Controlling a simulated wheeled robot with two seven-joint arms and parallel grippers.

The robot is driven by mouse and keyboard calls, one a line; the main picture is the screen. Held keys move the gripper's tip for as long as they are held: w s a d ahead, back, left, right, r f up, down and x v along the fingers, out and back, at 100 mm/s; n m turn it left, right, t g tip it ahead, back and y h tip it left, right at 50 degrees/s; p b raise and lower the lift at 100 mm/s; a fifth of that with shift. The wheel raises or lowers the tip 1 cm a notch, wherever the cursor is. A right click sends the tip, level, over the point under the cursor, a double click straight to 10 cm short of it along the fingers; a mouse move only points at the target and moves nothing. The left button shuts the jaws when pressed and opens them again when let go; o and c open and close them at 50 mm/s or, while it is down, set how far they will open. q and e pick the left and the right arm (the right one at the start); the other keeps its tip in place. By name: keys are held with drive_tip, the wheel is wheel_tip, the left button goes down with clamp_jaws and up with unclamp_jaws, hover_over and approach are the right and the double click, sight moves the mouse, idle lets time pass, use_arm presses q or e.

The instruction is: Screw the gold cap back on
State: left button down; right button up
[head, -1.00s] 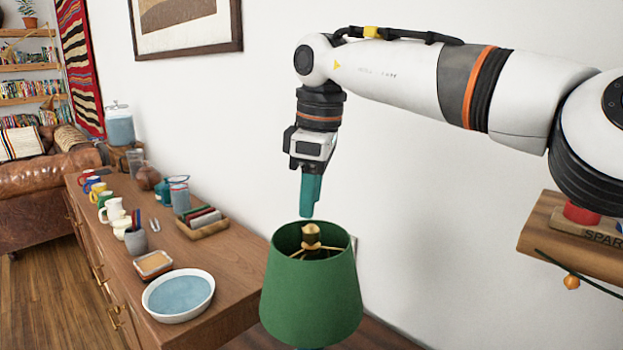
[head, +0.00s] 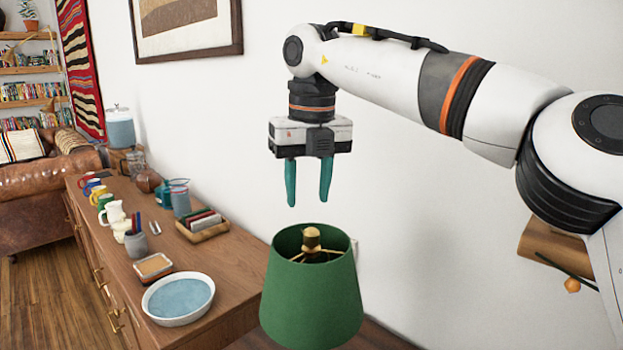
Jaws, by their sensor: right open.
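The gold cap (head: 311,236) sits at the top centre of the lamp, inside the open top of the green lampshade (head: 311,297). Thin gold spokes run out from below it to the shade's rim. My right gripper (head: 308,200) hangs straight above the shade, fingers pointing down. Its two teal fingers are apart, with nothing between them. The fingertips are a little above the cap and do not touch it. Whether the cap is tight on its thread cannot be told. My left gripper is not in view.
A wooden sideboard (head: 237,272) at left holds a blue-filled white dish (head: 178,298), a small square dish (head: 153,266), a wooden tray (head: 208,232) and several mugs. A wooden block (head: 553,248) is at right. The white wall stands close behind the lamp.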

drive_tip(key=n, duration=0.4)
drive_tip(key=shift+r, duration=0.1)
drive_tip(key=n, duration=0.4)
drive_tip(key=shift+n, duration=0.3)
drive_tip(key=n, duration=0.4)
drive_tip(key=shift+r, duration=0.15)
drive_tip(key=n, duration=0.4)
drive_tip(key=shift+r, duration=0.1)
drive_tip(key=n, duration=0.8)
drive_tip(key=shift+d, duration=0.1)
drive_tip(key=n, duration=0.7)
drive_tip(key=shift+d+r+g, duration=0.15)
drive_tip(key=shift+g, duration=0.15)
